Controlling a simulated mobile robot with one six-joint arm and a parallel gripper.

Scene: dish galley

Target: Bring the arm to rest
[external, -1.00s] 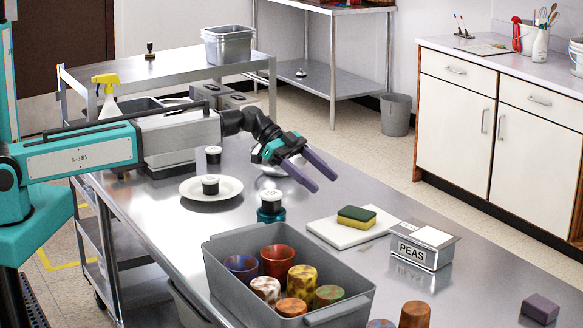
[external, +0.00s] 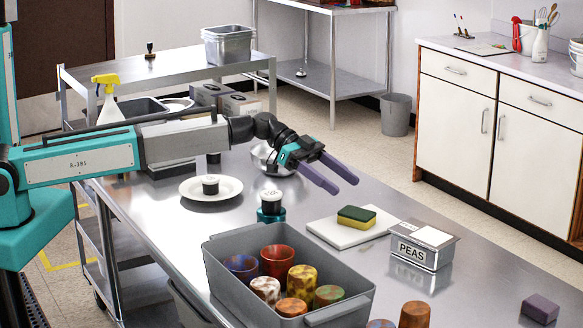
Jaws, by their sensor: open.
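My gripper (external: 342,181) is open and empty, with its two purple fingers apart. It hangs in the air above the steel table (external: 140,215), behind the sponge and white board as seen in the picture. My teal and grey arm reaches in from the left, stretched out over the table. The gripper touches nothing that I can see.
Below the gripper are a sponge (external: 356,217) on a white board (external: 330,235), a PEAS tin (external: 422,247) and a grey bin (external: 228,295) of several coloured cups. A plate (external: 225,192) with a dark cup, a teal-based cup (external: 271,207) and a metal bowl (external: 262,160) stand nearby.

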